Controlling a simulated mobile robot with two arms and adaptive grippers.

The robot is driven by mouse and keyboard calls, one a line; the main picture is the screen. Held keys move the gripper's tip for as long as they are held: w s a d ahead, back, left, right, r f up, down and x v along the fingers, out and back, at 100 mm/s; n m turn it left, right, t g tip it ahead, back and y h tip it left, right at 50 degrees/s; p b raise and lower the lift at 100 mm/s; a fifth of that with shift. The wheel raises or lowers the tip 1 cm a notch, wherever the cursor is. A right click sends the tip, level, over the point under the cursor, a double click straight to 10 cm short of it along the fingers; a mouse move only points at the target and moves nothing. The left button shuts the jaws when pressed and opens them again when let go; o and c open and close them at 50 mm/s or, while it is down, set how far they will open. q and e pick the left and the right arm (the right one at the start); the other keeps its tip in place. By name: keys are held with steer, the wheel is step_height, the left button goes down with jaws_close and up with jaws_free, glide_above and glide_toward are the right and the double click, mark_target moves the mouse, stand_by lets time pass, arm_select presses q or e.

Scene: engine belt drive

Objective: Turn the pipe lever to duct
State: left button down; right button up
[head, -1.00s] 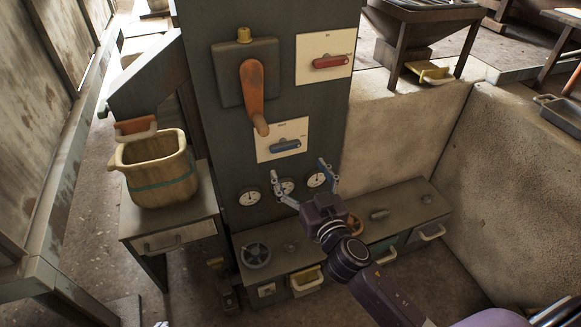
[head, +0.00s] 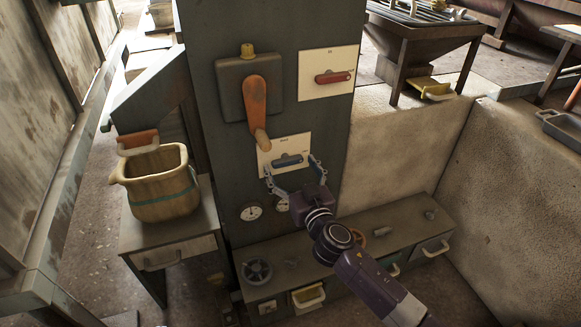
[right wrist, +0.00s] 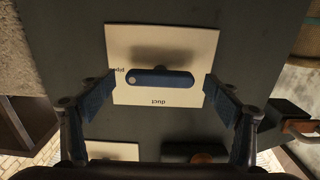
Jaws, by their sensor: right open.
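The pipe lever (head: 287,160) is a blue bar lying about level on a white plate (head: 304,139) on the dark cabinet front. In the right wrist view the lever (right wrist: 165,78) shows a pale dot at its left end, beside a partly hidden label. The word "duct" reads on the plate (right wrist: 195,96) below the lever there. My right gripper (head: 290,168) is open and empty, just in front of the plate. Its fingers stand beyond the two ends of the lever in the wrist view (right wrist: 159,84); I see no contact. My left gripper is out of view.
Above are an orange lever (head: 255,103) on a grey box and a red lever (head: 333,77) on another white plate. Dial gauges (head: 251,212) sit below the blue lever. A low bench (head: 400,219) with drawers stands underneath. A beige bucket (head: 160,185) stands at left.

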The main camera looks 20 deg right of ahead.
steer(key=c, duration=1.2)
steer(key=shift+o, duration=0.2)
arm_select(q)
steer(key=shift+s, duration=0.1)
arm_select(e)
steer(key=shift+n, duration=1.4)
steer(key=n+p, duration=0.2)
steer(key=n, duration=0.7)
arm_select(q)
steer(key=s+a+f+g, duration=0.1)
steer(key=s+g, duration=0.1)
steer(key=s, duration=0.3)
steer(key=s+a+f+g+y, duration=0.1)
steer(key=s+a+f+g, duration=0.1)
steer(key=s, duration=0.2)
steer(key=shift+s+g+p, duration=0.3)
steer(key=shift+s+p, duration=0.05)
arm_select(e)
steer(key=n, duration=0.6)
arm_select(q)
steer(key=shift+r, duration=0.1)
arm_select(e)
steer(key=o, duration=1.2)
steer(key=shift+c, duration=0.2)
